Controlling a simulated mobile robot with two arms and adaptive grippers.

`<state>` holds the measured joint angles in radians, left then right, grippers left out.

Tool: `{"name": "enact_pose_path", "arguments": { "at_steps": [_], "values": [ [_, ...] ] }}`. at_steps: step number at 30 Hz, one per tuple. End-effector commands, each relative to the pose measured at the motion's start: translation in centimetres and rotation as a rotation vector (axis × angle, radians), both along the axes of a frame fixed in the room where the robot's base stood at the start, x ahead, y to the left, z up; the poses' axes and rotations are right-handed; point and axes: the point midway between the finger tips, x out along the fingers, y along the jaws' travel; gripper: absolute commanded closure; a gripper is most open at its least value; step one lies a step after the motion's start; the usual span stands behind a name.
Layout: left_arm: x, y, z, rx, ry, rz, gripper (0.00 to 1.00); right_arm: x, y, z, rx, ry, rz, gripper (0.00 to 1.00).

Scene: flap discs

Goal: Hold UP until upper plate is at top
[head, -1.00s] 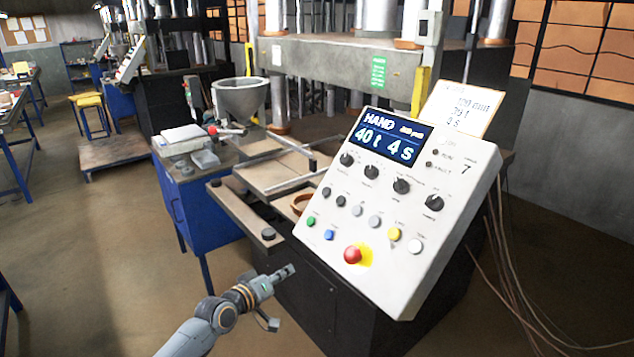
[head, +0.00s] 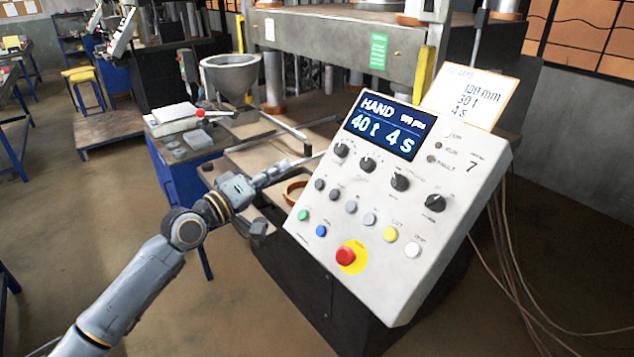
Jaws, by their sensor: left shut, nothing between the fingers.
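The press's tilted white control panel (head: 395,290) shows a dark display (head: 388,127) reading HAND, 40 t and 4 s. Below it are several black knobs, small grey buttons, green (head: 303,215), blue (head: 321,230), yellow (head: 390,234) and white buttons, and a red mushroom button (head: 345,255). The button labels are too small to read, so I cannot tell which is UP. The press's thick grey upper plate or beam (head: 330,45) stands high behind the panel. My left gripper (head: 312,159) is shut and empty beside the panel's upper left edge; I cannot tell whether it touches. My right gripper is out of view.
A card (head: 470,95) reading 100 mm, 30 t, 4 s stands behind the panel. A ring (head: 294,191) lies on the press's lower table. A grey hopper bowl (head: 235,75) and a white scale (head: 178,118) are at the left. Cables hang right of the panel.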

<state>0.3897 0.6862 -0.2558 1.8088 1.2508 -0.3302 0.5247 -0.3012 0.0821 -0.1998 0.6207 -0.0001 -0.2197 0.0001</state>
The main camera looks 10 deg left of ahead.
Motion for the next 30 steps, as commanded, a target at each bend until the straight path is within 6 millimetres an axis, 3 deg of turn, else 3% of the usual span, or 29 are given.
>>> {"name": "enact_pose_path", "arguments": {
  "at_steps": [8, 21, 30],
  "values": [
    [0.7, -0.5, -1.0, -0.002, 0.002, 0.0, 1.0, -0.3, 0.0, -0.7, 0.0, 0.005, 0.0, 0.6],
    [4.3, -3.3, -4.9, -0.001, -0.001, 0.002, 1.0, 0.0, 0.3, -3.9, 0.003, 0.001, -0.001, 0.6],
    [5.3, -4.1, -5.8, 0.002, 0.001, 0.001, 1.0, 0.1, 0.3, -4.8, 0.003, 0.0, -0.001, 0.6]
  ]
}}
